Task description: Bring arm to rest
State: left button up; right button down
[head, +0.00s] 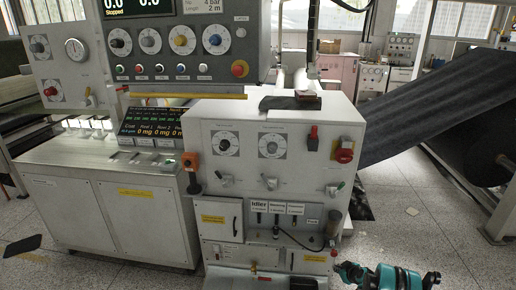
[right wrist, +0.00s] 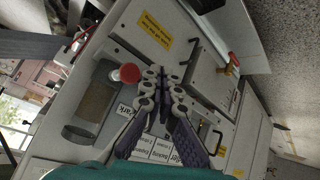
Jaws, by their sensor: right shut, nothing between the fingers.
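My right arm (head: 398,279), teal and dark, comes in at the bottom right of the head view. Its gripper (head: 346,272) is in front of the lower right corner of the grey control cabinet (head: 295,160). In the right wrist view the two fingers of the right gripper (right wrist: 162,78) come together and are shut with nothing between them. Behind them is a machine with a red round knob (right wrist: 128,73) and white label plates. I cannot tell whether the fingers touch the panel. My left gripper is not in view.
A console with a screen (head: 135,12) and dials stands behind the cabinet. A long low white cabinet (head: 110,200) is on the left. A large dark roll (head: 470,105) with dark sheet material is on the right. Speckled floor (head: 405,215) lies open between the cabinet and roll.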

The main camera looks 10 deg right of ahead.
jog(key=a+r, duration=0.4)
jog(key=r, duration=0.4)
jog(key=a+r, duration=0.3)
jog(key=r, duration=0.5)
jog(key=s+a+r+m+g, duration=0.1)
jog(key=s+a+r, duration=0.55)
jog(key=r, duration=0.25)
jog(key=s+a+r+m+g, duration=0.1)
jog(key=s+a+r, duration=0.55)
jog(key=r, duration=0.25)
jog(key=s+a+m, duration=0.1)
jog(key=s+a, duration=0.2)
jog(key=s, duration=0.9)
jog(key=s+a+m, duration=0.1)
jog(key=s+a, duration=0.3)
jog(key=s, duration=0.8)
jog(key=shift+r+m+h, duration=0.3)
jog(key=shift+r+h, duration=0.1)
jog(key=shift+r, duration=0.05)
jog(key=shift+w, duration=0.1)
